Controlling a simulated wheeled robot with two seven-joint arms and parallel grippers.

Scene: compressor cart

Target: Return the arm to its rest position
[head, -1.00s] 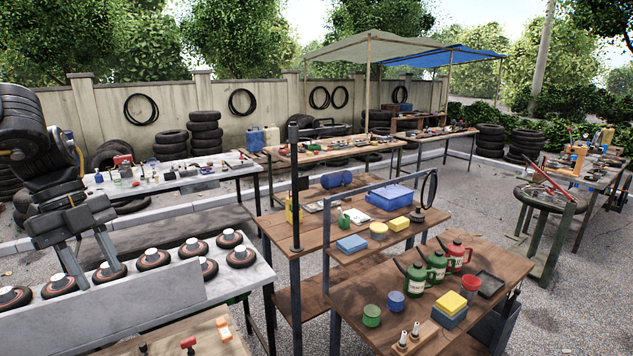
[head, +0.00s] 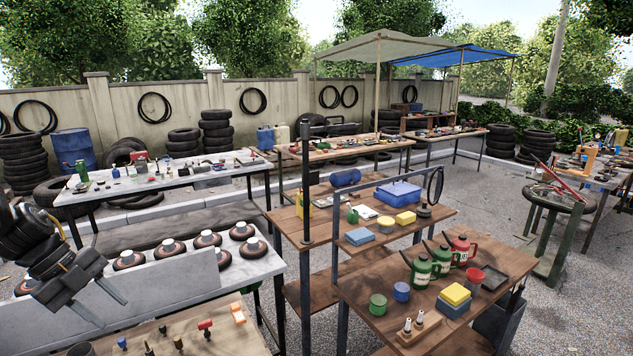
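My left gripper (head: 104,306) is at the lower left of the head view, its black body tilted and its two grey fingers pointing down and to the right. The fingers are spread apart with nothing between them. It hangs in front of the grey table with the round wheel-like parts (head: 168,252), apart from them as far as I can tell. My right gripper and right arm are not in view.
A wooden table (head: 372,305) with green and red cans (head: 461,250) stands at the front right. A wooden board (head: 250,338) with small tools lies at the bottom. A cart with a dark upright post (head: 305,180) stands in the middle. Bare gravel shows at right.

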